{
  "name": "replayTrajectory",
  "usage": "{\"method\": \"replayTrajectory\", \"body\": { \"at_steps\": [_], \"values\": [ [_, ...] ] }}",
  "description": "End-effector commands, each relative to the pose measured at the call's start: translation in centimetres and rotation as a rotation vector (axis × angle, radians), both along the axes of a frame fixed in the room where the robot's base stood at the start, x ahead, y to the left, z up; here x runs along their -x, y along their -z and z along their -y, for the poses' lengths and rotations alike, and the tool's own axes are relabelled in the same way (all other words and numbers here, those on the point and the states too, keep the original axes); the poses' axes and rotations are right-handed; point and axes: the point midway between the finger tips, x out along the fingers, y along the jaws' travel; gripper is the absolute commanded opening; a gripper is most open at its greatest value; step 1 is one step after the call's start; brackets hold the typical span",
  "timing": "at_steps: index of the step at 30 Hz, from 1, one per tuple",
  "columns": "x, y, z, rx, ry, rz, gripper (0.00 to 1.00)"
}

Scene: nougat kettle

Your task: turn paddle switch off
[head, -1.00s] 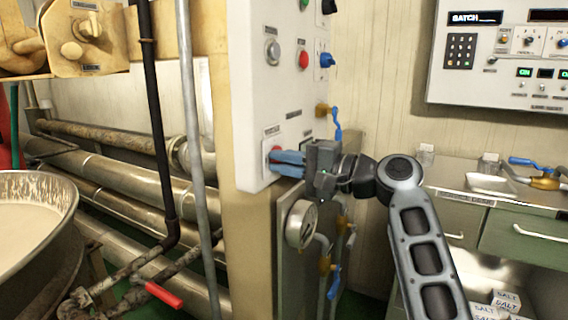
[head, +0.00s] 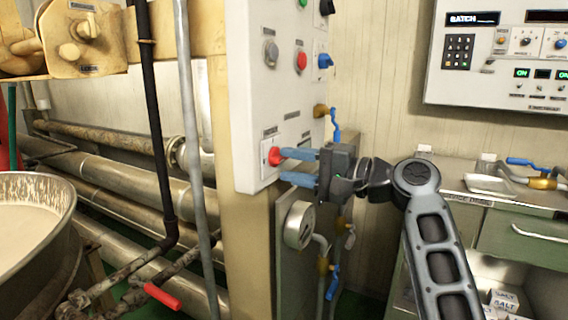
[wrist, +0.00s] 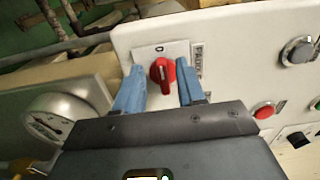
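The paddle switch (head: 275,156) is a red knob on a white plate low on the white control panel (head: 254,100). In the wrist view the red paddle switch (wrist: 163,75) stands between my two blue fingertips, with a "0" mark above it and its longer part pointing down. My gripper (head: 290,167) is open in front of the panel's lower corner. In the wrist view my gripper (wrist: 158,92) shows a gap on both sides of the switch, and neither finger seems to touch it.
A round gauge (head: 299,225) sits below my gripper. A grey button (head: 271,52), a red button (head: 301,61) and a blue knob (head: 325,61) are higher on the panel. A vertical grey pipe (head: 190,110) stands to the left.

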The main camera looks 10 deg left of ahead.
Motion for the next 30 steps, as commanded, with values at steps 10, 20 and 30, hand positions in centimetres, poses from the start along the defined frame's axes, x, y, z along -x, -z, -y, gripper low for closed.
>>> {"method": "replayTrajectory", "body": {
  "at_steps": [10, 20, 30],
  "values": [
    [1.6, 0.1, 4.4, 0.001, 0.001, 0.000, 0.39],
    [1.8, 0.1, 4.8, 0.001, -0.001, 0.000, 0.39],
    [3.0, 7.5, 6.9, 0.065, 0.157, -0.014, 0.39]
  ]
}}
